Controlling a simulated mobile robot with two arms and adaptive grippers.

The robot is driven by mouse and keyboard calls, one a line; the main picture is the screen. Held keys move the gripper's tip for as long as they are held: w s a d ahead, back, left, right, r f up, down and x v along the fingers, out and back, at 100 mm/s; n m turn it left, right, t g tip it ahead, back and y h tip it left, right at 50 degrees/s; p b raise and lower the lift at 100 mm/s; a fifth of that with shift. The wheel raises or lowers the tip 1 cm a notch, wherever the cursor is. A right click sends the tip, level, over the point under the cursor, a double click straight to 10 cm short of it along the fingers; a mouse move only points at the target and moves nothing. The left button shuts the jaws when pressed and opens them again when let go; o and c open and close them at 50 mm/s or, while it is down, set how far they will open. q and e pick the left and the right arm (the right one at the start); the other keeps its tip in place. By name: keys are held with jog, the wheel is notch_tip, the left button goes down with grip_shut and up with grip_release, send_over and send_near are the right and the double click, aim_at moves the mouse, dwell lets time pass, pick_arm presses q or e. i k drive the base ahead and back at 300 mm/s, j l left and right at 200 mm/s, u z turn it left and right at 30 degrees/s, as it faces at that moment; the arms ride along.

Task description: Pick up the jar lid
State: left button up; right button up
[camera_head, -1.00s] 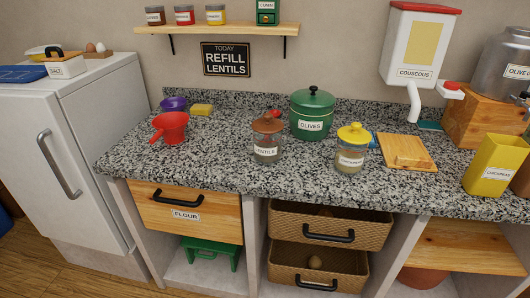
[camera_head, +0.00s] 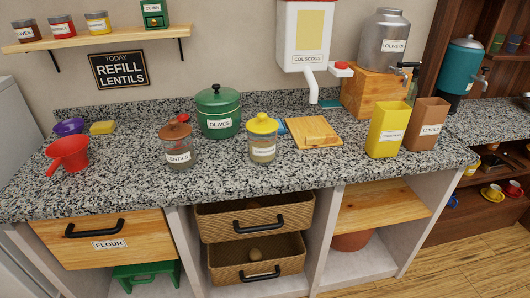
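A glass jar labelled LENTILS (camera_head: 178,153) stands on the speckled counter, left of centre, with a brown knobbed lid (camera_head: 175,129) on top. To its right stands a smaller glass jar (camera_head: 262,150) with a yellow knobbed lid (camera_head: 262,123); its label is too small to read surely. Between and behind them is a green lidded pot labelled OLIVES (camera_head: 218,119). All three lids sit on their containers. Neither of my grippers shows in the head view.
A wooden board (camera_head: 313,134) lies right of the jars. Yellow (camera_head: 387,130) and brown (camera_head: 428,125) containers stand farther right. The counter's front strip (camera_head: 240,182) is clear.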

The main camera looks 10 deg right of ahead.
aim_at(174, 130)
jog(key=i+j, duration=0.2)
jog(key=j, duration=0.15)
jog(key=i+j, duration=0.2)
jog(key=j, duration=0.2)
jog(key=i+j, duration=0.2)
jog(key=j, duration=0.15)
